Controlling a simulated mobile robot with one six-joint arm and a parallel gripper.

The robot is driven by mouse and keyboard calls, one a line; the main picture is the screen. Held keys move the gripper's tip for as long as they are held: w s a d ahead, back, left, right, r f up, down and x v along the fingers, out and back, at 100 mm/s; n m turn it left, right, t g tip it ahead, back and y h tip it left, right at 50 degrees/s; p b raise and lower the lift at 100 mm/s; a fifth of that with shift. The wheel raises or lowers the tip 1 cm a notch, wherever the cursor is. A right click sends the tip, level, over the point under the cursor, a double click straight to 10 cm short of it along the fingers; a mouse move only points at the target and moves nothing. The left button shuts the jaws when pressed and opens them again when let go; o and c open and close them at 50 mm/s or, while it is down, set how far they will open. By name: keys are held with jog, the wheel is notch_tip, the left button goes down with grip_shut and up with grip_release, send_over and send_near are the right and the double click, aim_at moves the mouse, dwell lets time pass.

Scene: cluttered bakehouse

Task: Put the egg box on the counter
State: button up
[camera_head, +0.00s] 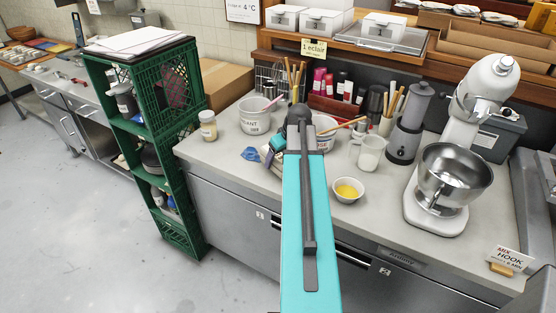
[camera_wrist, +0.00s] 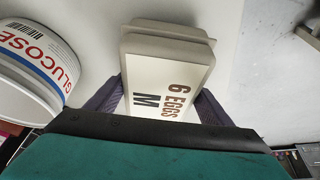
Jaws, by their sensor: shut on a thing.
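The egg box (camera_wrist: 168,75) is a pale beige carton marked "6 EGGS M". In the wrist view it sits between the two dark fingers of my gripper (camera_wrist: 158,105), which is shut on it. In the head view my gripper (camera_head: 277,144) is over the left part of the grey counter (camera_head: 222,162), and my arm hides most of the egg box. I cannot tell whether the egg box touches the counter. A white glucose tub (camera_wrist: 38,70) stands to the left of the egg box in the wrist view.
A fondant tub (camera_head: 255,117), a jar (camera_head: 208,126) and a blue cloth (camera_head: 249,154) are left of my gripper. A yellow-filled bowl (camera_head: 347,190), a jug (camera_head: 370,153) and a stand mixer (camera_head: 440,205) are to the right. Green crates (camera_head: 170,235) stand beside the counter.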

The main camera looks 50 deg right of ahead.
jog(key=shift+f, duration=0.6)
jog(key=shift+f, duration=0.15)
jog(key=o, duration=1.4)
jog(key=shift+b+v, duration=1.15)
jog(key=shift+v, duration=5.05)
jog(key=shift+w+f, duration=0.1)
jog(key=shift+w, duration=0.05)
